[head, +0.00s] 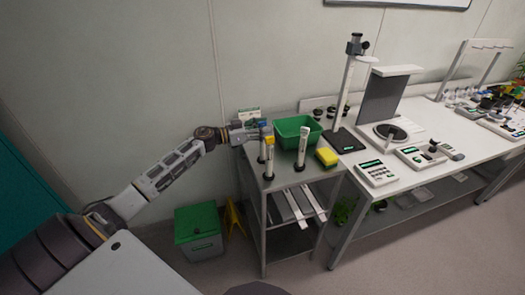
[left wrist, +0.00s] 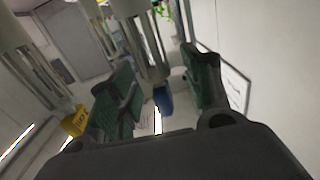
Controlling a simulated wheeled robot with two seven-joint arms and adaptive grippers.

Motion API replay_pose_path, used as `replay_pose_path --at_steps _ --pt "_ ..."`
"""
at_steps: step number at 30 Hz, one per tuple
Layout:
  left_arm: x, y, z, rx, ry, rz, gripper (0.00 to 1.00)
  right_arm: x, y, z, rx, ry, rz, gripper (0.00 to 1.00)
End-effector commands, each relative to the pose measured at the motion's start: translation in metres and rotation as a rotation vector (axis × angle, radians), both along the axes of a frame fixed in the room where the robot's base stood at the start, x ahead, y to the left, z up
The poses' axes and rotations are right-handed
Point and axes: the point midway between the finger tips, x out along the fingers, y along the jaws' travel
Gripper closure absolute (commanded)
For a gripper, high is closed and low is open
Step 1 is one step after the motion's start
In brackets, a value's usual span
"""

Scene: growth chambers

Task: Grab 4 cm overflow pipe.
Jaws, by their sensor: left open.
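Several pale upright pipes with dark feet stand on the grey steel trolley (head: 283,178). One pipe (head: 268,160) is at the trolley's left, just by my left gripper (head: 258,131); another pipe (head: 302,150) stands to the right. My left gripper is open. In the left wrist view, a pale pipe (left wrist: 146,45) with a blue tag (left wrist: 163,99) shows between the two green-padded fingers, with gaps on both sides. A second pipe (left wrist: 38,62), with a yellow tag (left wrist: 74,121) near its end, is outside the fingers at left. The length marks are too small to read.
A green bin (head: 293,128) and a yellow sponge (head: 326,157) are on the trolley beside the pipes. A white bench (head: 435,150) with a stand and instruments adjoins on the right. A green-lidded box (head: 198,228) is on the floor. The wall is close behind the gripper.

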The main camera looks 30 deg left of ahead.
Motion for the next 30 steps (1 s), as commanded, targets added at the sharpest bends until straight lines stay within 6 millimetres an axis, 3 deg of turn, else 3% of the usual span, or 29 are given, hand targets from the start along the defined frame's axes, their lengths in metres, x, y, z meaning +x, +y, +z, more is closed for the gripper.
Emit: replay_pose_path --at_steps 10,21,30 --pt "-0.0002 0.0003 -0.0001 0.0 0.0 0.0 0.51 0.0002 0.0004 -0.0001 0.0 0.0 0.0 0.6" --pt "-0.0003 0.0003 -0.0001 0.0 0.0 0.0 0.98 0.0005 0.0003 -0.0001 0.0 -0.001 0.0 0.6" --pt "-0.0001 0.0003 0.0003 0.0 0.0 0.0 1.0 0.0008 0.0003 0.0 0.0 -0.001 0.0 0.6"
